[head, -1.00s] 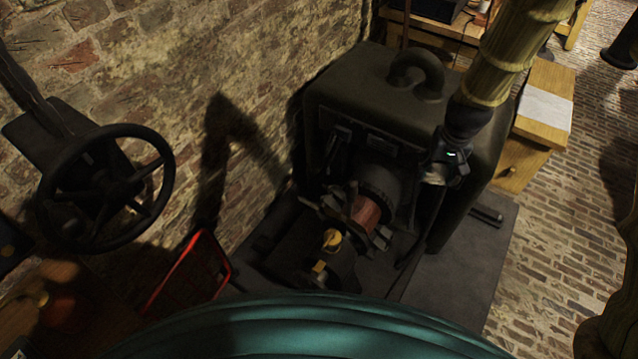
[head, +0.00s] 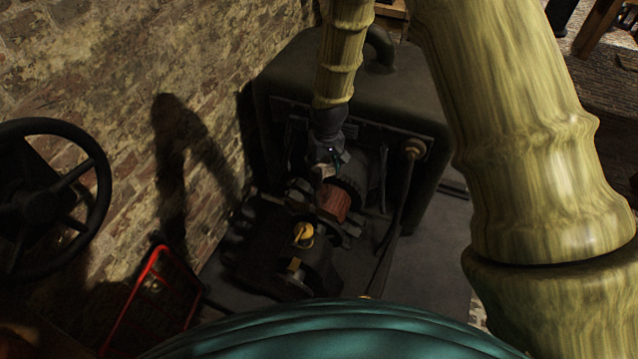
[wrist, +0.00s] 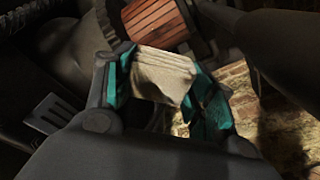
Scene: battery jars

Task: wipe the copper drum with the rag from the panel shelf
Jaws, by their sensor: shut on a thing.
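The copper drum (head: 335,201) is a reddish, ribbed cylinder set in the dark machine. It also shows at the top of the wrist view (wrist: 154,25). My gripper (head: 322,174) hangs just above and to the left of the drum. In the wrist view my gripper (wrist: 165,88) has its teal-lined fingers shut on the pale, folded rag (wrist: 166,72). The rag's far edge lies close below the drum in that picture. I cannot tell whether it touches the drum. In the head view the rag is small and dark, partly hidden by the gripper.
The dark machine housing (head: 350,85) stands behind the drum. A yellow-capped part (head: 303,236) sits in front of it. A black handwheel (head: 45,195) and a red frame (head: 150,295) are at left. A brick wall (head: 110,70) runs along the left side.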

